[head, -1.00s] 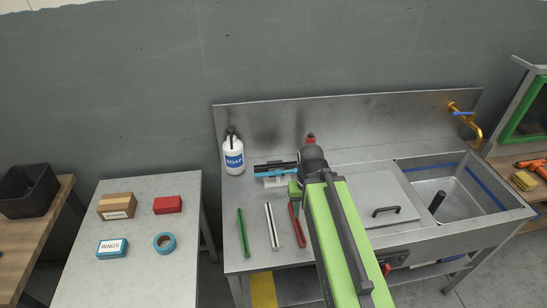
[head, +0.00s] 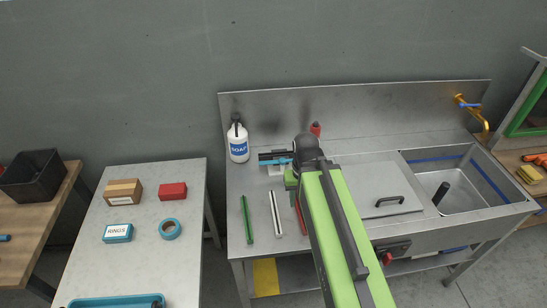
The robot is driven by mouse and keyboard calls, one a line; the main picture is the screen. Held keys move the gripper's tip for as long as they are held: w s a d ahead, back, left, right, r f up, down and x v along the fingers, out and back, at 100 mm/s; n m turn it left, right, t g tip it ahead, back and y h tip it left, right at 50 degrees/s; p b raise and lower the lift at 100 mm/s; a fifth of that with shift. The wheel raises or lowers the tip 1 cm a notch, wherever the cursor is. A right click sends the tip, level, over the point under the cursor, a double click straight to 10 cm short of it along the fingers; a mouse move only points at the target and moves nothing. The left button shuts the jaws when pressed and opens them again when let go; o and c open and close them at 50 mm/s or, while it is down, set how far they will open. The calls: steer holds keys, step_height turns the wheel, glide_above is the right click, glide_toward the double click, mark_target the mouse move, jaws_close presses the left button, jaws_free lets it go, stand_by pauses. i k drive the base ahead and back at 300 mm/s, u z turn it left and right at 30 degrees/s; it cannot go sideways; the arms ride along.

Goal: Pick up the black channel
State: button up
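A green channel (head: 248,219), a pale channel (head: 275,214) and a partly hidden red one (head: 299,215) lie in front. A soap bottle (head: 238,140) stands behind left, a red bottle (head: 316,129) behind. The sink (head: 462,191) is at right; a side table (head: 145,240) is left.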

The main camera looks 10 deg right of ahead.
mark_target(264, 156)
steer(key=z, duration=5.7)
steer(key=i, duration=0.1)
steer(key=z, duration=3)
steer(key=k, duration=1.9)
steer(key=z, duration=0.9)
steer(key=i, duration=1.5)
steer(key=u, duration=0.05)
